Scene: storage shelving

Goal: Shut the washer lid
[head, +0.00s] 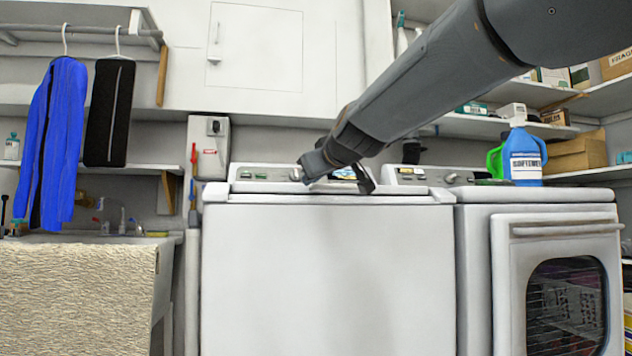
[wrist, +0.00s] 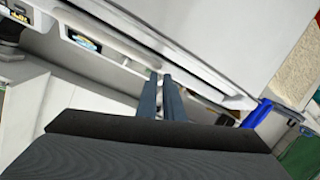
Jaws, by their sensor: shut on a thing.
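The white washer (head: 328,275) stands in the middle of the head view. Its lid (head: 255,198) lies flat or nearly flat along the top, seen almost edge-on; no raised panel shows behind it. In the wrist view the lid (wrist: 225,35) is a broad white panel with a dark gap along its edge. My gripper (head: 312,173) is low over the washer's top, in front of the control panel. In the wrist view my gripper's fingers (wrist: 161,82) are close together, shut on the lid by its place; the contact itself is not clearly visible.
A white dryer (head: 540,212) with a round-cornered window stands right of the washer, with a blue softener jug (head: 523,157) on top. A sink counter (head: 80,290) is at left, under a hanging blue shirt (head: 57,140). Shelves line the back wall.

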